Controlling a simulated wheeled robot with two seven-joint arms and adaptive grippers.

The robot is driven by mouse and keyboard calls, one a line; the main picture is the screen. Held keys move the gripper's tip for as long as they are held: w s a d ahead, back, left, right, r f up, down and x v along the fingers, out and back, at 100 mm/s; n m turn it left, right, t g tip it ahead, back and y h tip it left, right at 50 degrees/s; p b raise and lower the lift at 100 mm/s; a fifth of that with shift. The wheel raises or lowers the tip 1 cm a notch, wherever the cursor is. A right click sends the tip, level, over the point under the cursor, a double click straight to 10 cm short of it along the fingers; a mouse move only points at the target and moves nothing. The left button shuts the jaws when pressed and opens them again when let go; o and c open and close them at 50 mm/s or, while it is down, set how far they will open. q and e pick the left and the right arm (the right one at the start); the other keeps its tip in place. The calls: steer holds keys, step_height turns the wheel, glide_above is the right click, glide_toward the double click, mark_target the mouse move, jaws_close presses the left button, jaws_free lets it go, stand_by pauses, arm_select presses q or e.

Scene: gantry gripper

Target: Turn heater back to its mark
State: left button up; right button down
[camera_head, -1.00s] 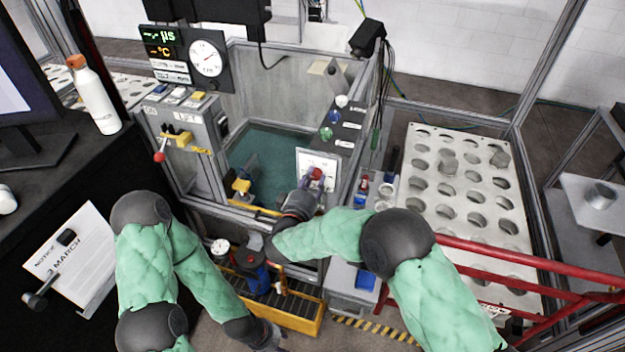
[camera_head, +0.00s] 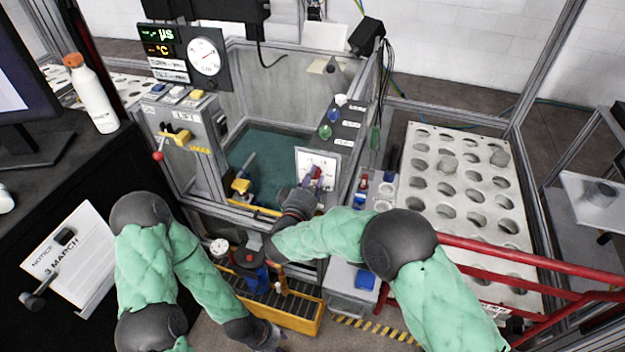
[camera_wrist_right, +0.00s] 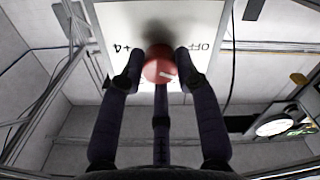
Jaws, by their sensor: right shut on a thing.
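The heater knob is a round red knob (camera_wrist_right: 158,68) with a white line on it. It stands on a white plate (camera_wrist_right: 200,22) that has "+4" on one side and "OFF" on the other, seen upside down. In the head view the plate (camera_head: 328,160) is on the right part of the tank's front, and the knob is mostly hidden. My right gripper (camera_head: 312,181) is shut on the knob, one finger on each side of it. My left gripper (camera_head: 268,337) hangs low at the bottom, away from the plate; its fingers are too unclear to judge.
The tank of green water (camera_head: 265,150) lies behind the plate. A panel with a red-tipped lever (camera_head: 158,156) stands on the left, below a dial gauge (camera_head: 204,57). A perforated rack (camera_head: 425,190) and red rails (camera_head: 520,262) are to the right. A yellow tray (camera_head: 300,325) is below.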

steer(key=shift+d+r+m+b, duration=0.15)
steer(key=shift+m+b, duration=2.55)
steer(key=shift+m, duration=2)
steer(key=shift+a+r+m+b, duration=0.1)
steer(key=shift+m+b, duration=2.55)
steer(key=shift+m, duration=2.05)
steer(key=shift+d, duration=0.1)
steer(key=c, duration=0.9)
jaws_free()
steer(key=shift+f, duration=0.15)
